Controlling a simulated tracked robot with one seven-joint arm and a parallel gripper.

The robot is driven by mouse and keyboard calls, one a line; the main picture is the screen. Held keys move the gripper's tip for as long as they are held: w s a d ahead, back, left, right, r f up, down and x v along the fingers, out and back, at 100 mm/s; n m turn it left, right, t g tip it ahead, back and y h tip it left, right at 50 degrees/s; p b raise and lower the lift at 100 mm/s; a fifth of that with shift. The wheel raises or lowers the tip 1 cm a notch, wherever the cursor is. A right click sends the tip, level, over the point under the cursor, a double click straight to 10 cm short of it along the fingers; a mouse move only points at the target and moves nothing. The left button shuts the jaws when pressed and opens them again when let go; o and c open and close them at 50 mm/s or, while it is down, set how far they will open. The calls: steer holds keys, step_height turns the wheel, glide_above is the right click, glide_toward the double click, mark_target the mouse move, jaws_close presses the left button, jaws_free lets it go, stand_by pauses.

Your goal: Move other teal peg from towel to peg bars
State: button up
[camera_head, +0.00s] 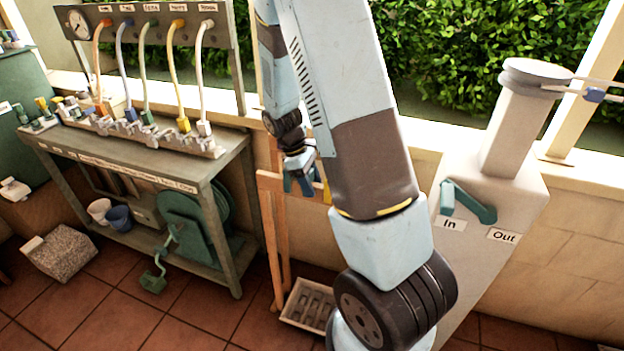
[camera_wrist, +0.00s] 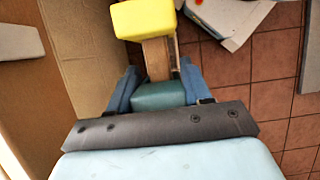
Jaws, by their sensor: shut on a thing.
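My gripper (camera_head: 303,185) hangs beside the top of a wooden stand with bars (camera_head: 268,184) and partly covers it. In the wrist view my gripper (camera_wrist: 158,85) is shut on the teal peg (camera_wrist: 158,96), which sits between the blue fingers. A wooden bar (camera_wrist: 157,58) meets the teal peg in that picture; I cannot tell whether the peg sits on the bar or is only close to it. A yellow block (camera_wrist: 143,19) is on the bar just beyond; a bit of yellow (camera_head: 327,192) shows beside my gripper in the head view. I cannot make out a towel.
A bench (camera_head: 200,168) with coloured hoses stands left of the wooden stand. A grey compartment tray (camera_head: 308,304) lies on the floor below. A pale pillar (camera_head: 505,187) with teal handles and In and Out labels stands right. A low wall runs behind.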

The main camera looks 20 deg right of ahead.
steer(key=shift+f, duration=0.1)
steer(key=o, duration=1.1)
steer(key=shift+r, duration=4.05)
